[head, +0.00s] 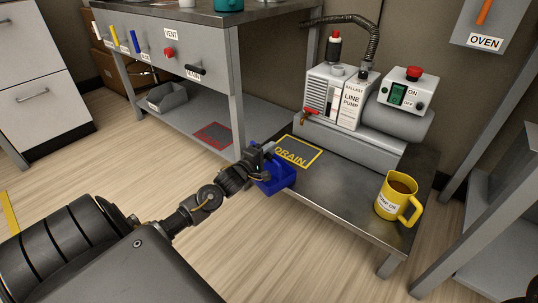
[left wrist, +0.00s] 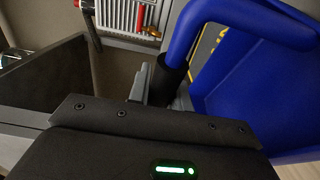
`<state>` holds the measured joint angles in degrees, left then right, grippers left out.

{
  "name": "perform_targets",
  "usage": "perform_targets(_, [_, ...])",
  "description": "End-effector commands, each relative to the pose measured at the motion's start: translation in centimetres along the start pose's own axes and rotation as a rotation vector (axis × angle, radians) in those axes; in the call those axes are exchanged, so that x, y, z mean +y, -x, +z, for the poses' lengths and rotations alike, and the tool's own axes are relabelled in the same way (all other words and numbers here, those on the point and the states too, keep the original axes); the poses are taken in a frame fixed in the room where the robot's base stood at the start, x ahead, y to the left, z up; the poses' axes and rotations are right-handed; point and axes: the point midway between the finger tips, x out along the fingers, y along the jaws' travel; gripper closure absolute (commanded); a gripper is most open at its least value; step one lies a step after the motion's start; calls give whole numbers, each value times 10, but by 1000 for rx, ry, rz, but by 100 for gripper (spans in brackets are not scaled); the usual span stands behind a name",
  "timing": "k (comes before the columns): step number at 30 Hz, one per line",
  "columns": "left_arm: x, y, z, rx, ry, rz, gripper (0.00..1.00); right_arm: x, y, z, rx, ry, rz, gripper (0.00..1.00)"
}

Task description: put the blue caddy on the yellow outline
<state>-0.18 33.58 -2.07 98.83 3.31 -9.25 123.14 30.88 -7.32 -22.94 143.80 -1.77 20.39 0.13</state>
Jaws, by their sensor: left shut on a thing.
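The blue caddy (head: 276,178) is at the left front edge of the low metal table, beside the yellow outline (head: 313,160) marked DRAIN. The outline lies on the tabletop just behind and right of the caddy; its near left part is hidden. My left gripper (head: 257,161) is shut on the caddy. In the left wrist view the caddy's blue handle (left wrist: 200,30) rises beside the finger, with its blue wall (left wrist: 270,85) at the right. I cannot tell whether the caddy touches the table.
A line pump (head: 345,97) stands on the table behind the outline. A yellow mug (head: 397,196) stands at the right front. A bench (head: 180,42) with a lower shelf and a red outline (head: 213,136) is at the left. The tabletop front middle is clear.

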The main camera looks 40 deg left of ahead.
Motion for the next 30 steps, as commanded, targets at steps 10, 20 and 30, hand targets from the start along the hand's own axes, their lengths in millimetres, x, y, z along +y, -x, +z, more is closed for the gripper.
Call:
perform_targets(10, [-1, 0, 0, 0, 0, 0, 72, 0, 0, 0, -2, 0, -1, 64])
perform_targets(20, [-1, 0, 0, 0, -1, 0, 58, 0, 0, 0, -2, 0, -1, 64])
perform_targets(30, [5, 36, 0, 0, 0, -6, 58, 2, 3, 5, -41, 5, -15, 64])
